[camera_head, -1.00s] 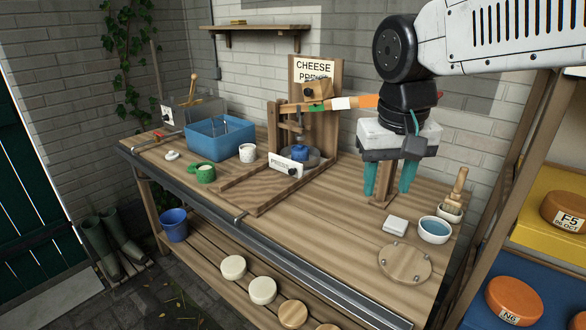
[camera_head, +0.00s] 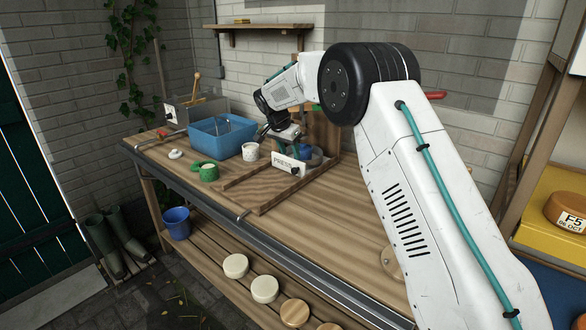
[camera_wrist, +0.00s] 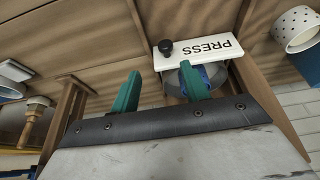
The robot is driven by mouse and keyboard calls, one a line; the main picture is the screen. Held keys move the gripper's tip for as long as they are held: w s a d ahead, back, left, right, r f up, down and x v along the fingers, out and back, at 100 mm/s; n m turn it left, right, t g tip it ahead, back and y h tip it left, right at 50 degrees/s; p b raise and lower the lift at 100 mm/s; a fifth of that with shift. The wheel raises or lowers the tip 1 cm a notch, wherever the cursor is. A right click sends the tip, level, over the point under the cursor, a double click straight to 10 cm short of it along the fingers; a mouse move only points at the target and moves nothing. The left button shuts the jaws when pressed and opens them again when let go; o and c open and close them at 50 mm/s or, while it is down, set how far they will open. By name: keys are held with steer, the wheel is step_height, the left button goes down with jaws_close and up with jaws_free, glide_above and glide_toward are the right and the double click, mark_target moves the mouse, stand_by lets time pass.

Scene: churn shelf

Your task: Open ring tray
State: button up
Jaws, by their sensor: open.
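A white front plate marked PRESS (camera_head: 284,161) with a black knob (camera_head: 294,171) stands upright at the inner end of a low wooden-railed bed (camera_head: 262,192) on the bench. In the wrist view the plate (camera_wrist: 218,54) and knob (camera_wrist: 166,46) lie just beyond my fingertips. Behind the plate is a grey ring with a blue piece (camera_wrist: 207,73), partly covered by a finger. My gripper (camera_wrist: 158,80) has two teal fingers, apart and empty, and does not touch the knob as far as I see. In the head view my gripper (camera_head: 284,141) is over the press area, partly hidden.
The wooden press frame (camera_head: 326,130) is mostly hidden behind my arm. The bed in front of the plate is clear.

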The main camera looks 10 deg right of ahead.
mark_target(294, 168)
steer(key=x, duration=0.9)
steer(key=shift+w+a+f, duration=0.1)
steer(key=shift+w+a, duration=0.25)
steer(key=shift+w, duration=0.05)
jaws_close()
